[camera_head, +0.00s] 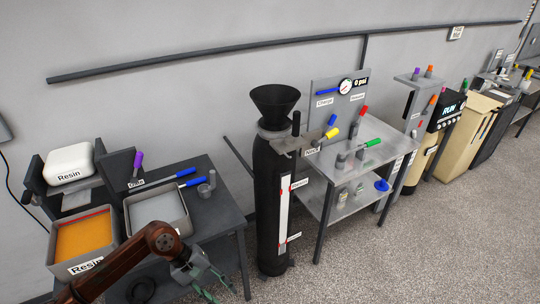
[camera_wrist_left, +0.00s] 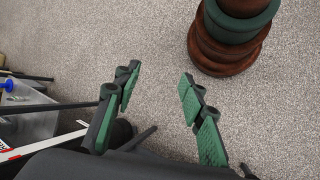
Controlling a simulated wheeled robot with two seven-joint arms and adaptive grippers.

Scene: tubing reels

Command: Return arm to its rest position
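My left arm (camera_head: 155,245), rust-brown, comes in from the bottom left of the head view. It passes in front of the dark table with the resin trays. My right gripper is in neither view.
The table edge and leg (camera_head: 243,262) stand close to my left gripper. The tall black tank (camera_head: 268,215) with a funnel (camera_head: 275,100) is right of it. An orange resin tray (camera_head: 84,240) and a grey tray (camera_head: 158,212) are on the table. Floor (camera_head: 400,250) at right is clear.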

